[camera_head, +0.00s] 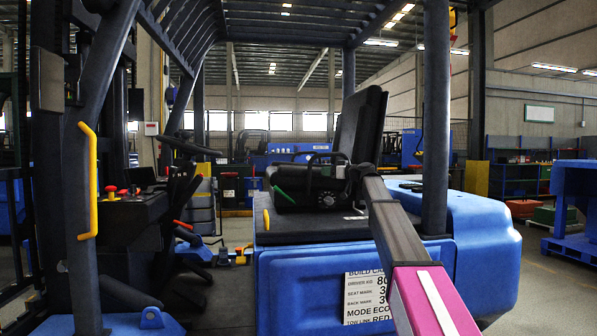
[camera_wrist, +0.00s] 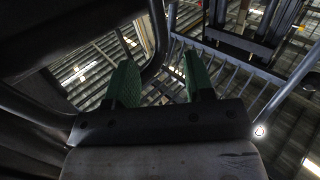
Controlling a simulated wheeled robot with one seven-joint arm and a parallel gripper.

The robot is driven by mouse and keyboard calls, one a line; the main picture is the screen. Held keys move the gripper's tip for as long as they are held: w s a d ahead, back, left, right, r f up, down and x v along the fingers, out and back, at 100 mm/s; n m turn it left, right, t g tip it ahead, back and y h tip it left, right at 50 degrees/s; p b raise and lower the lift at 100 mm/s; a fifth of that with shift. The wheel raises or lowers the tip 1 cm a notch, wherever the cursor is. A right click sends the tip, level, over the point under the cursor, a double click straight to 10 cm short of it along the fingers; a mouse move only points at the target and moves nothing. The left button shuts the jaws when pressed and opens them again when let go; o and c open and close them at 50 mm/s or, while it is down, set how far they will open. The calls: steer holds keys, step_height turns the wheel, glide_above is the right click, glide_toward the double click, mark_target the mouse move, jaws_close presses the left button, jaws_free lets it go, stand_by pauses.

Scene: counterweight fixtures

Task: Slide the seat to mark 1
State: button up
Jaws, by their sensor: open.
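The driver's seat shows in the head view, with its tall black backrest (camera_head: 362,125) leaning slightly back. Its lower part is largely hidden by dark parts around my wrist. It stands above the black deck (camera_head: 320,231) of the blue truck. My arm reaches in from the lower right to the seat's side. My gripper shows in the wrist view (camera_wrist: 158,60) with two green fingers spread apart and nothing visible between them. A green piece (camera_head: 285,195) shows beside the seat; I cannot tell whether it is a finger or a lever. I see no position marks clearly.
A yellow lever (camera_head: 266,219) stands at the deck's front edge. The steering wheel (camera_head: 187,146) and a red-tipped lever (camera_head: 183,225) are left. Dark roof pillars (camera_head: 435,120) flank the cab. A white card (camera_head: 368,297) reads "SEAT MARK", its figure apparently 3, partly covered by my arm.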

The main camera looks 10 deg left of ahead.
mark_target(310, 170)
steer(key=x, duration=1.1)
steer(key=shift+d, duration=0.1)
jaws_close()
